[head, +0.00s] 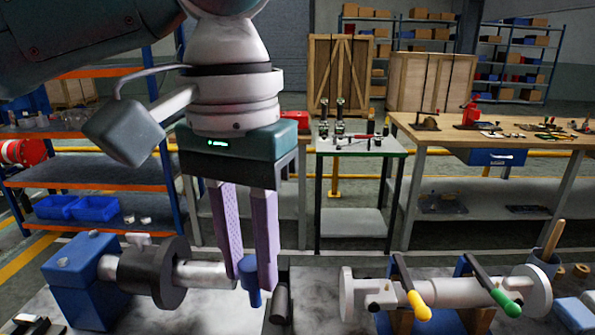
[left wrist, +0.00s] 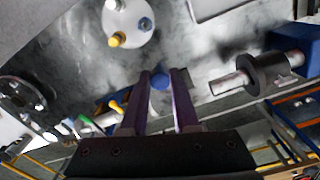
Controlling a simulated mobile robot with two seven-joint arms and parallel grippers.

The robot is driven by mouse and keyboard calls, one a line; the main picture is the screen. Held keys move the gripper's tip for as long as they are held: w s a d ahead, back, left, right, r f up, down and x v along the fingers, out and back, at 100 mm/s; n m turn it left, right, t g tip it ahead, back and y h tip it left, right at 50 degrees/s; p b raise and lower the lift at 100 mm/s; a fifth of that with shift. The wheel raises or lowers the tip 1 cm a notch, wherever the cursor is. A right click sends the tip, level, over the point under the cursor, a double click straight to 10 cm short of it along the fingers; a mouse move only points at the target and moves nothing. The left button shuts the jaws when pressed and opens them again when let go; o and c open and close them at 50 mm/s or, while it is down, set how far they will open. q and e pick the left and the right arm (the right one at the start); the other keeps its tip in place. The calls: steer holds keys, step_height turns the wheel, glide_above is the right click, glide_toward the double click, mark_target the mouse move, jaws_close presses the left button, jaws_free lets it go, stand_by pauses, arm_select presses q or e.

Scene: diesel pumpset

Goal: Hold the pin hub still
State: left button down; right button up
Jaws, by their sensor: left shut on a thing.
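My left gripper (head: 252,275) comes down from above, its purple fingers nearly vertical. Its fingertips are shut on a blue cylindrical piece (head: 251,292), which also shows as a round blue end in the left wrist view (left wrist: 159,82). A black hub disc (head: 143,272) sits on a grey shaft (head: 203,274) just left of the fingers, joined to a blue block. A pale disc (left wrist: 126,32) with yellow, blue and white pins lies on the bench in the left wrist view. I cannot tell for certain which part is the pin hub. My right gripper is out of view.
A dark cylinder (head: 280,304) stands right of the fingertips. Further right, a grey flanged shaft (head: 450,292) lies under clamps with yellow (head: 419,305) and green handles. A wooden workbench (head: 480,137) and shelves stand behind.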

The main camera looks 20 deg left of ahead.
arm_select(q)
steer(key=s+d+f+m+p, duration=0.1)
steer(key=s+d+f+p, duration=0.1)
steer(key=f, duration=0.3)
steer(key=s+d+f+m+p, duration=0.1)
steer(key=s+d+f+p, duration=0.1)
steer(key=f, duration=0.3)
steer(key=shift+s+f+p, duration=0.15)
steer(key=shift+s+p, duration=0.1)
steer(key=shift+p, duration=0.4)
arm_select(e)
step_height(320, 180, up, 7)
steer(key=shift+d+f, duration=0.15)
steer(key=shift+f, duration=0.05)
arm_select(q)
steer(key=shift+a, duration=0.1)
